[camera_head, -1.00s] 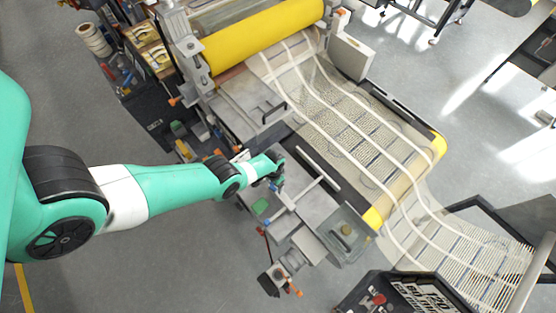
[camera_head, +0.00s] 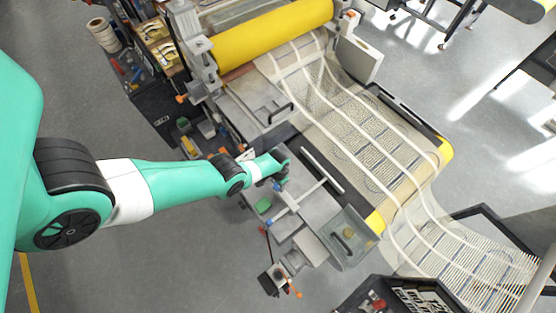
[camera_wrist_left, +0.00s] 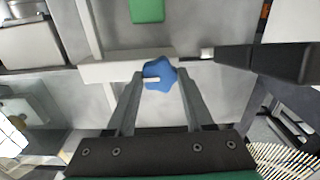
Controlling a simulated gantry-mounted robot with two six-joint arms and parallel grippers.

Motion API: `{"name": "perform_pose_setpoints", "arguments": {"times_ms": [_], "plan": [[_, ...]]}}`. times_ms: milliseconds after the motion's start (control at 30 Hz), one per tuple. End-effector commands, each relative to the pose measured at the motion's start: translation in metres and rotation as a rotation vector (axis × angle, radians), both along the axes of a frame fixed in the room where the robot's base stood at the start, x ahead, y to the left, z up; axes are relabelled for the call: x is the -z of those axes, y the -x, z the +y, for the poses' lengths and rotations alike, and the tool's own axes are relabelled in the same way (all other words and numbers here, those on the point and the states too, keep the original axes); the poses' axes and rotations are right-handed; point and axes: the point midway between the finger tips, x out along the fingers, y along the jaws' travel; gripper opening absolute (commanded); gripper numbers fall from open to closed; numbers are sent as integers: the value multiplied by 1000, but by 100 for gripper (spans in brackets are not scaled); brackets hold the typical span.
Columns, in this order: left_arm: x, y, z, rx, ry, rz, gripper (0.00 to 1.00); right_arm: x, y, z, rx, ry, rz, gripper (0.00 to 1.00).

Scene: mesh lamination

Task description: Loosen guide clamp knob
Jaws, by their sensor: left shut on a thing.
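The guide clamp knob (camera_wrist_left: 160,74) is blue and lobed, with a pale bar mark on it. It sits on a light metal guide bar (camera_wrist_left: 110,70) in the left wrist view. My left gripper (camera_wrist_left: 161,80) has one finger on each side of the knob, shut on it. In the head view my left gripper (camera_head: 280,178) is over the metal side table, and the arm's end partly hides the knob there. My right gripper is not in view.
A green block (camera_head: 263,206) lies on the metal table near the knob. The yellow roller (camera_head: 275,35) and the mesh belt (camera_head: 370,135) are beyond and to the right. A clear box (camera_head: 347,238) stands at the table's lower right end.

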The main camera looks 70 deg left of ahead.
Motion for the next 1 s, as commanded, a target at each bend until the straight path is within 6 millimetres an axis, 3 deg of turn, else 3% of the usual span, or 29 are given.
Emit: {"name": "perform_pose_setpoints", "arguments": {"times_ms": [367,1000], "plan": [[1,0,0,-216,0,0,0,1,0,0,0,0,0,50],[1,0,0,-820,-1,-2,0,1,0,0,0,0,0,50]]}}
